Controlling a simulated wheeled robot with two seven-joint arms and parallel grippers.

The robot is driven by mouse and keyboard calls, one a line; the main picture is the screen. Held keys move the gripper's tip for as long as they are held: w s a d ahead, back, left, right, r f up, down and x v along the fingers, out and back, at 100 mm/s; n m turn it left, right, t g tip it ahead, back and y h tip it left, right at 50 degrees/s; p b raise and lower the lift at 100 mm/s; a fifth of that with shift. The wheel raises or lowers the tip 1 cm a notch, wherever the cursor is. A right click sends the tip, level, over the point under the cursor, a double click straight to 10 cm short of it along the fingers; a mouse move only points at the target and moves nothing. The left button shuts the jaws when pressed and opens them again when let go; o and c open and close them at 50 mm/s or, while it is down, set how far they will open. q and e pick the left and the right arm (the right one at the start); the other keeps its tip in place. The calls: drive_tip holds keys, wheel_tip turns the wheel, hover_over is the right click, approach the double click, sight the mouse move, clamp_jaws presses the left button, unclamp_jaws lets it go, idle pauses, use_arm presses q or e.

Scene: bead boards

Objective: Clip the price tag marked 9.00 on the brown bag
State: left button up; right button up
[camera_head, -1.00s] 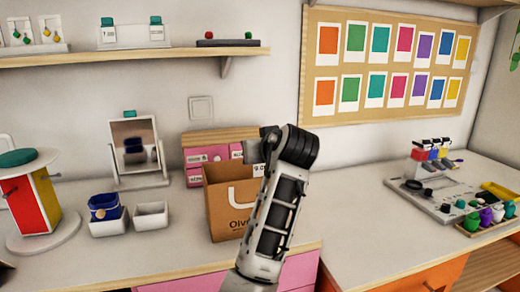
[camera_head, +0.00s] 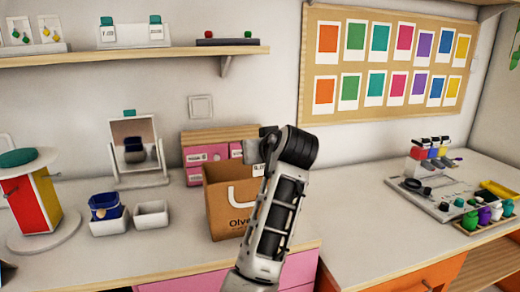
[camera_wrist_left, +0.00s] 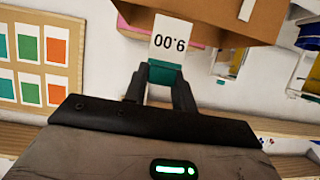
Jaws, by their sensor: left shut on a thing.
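The brown bag (camera_head: 225,205) stands upright on the counter, with a white handle and printing on its front. It also shows at the top of the left wrist view (camera_wrist_left: 215,15). My left gripper (camera_wrist_left: 162,82) is shut on the teal clip of the price tag (camera_wrist_left: 170,40), a white card that reads 9.00, upside down in that view. The tag overlaps the bag's rim there; I cannot tell whether the clip grips it. In the head view my left gripper (camera_head: 264,158) is at the bag's upper right corner, with the tag (camera_head: 259,170) partly hidden. My right gripper is not in view.
Pink boxes (camera_head: 206,153) stand behind the bag. A mirror (camera_head: 136,145) and small white bins (camera_head: 151,215) are to its left. A shelf (camera_head: 110,55) above holds other teal-clipped tags. The counter (camera_head: 170,255) in front of the bag is clear.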

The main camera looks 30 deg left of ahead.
sight(261, 169)
use_arm(q)
drive_tip(key=shift+f+b, duration=1.1)
drive_tip(key=shift+f, duration=0.75)
drive_tip(key=shift+f+b, duration=0.3)
drive_tip(key=shift+f, duration=0.25)
idle(0.5)
idle(0.4)
drive_tip(key=o, duration=1.4)
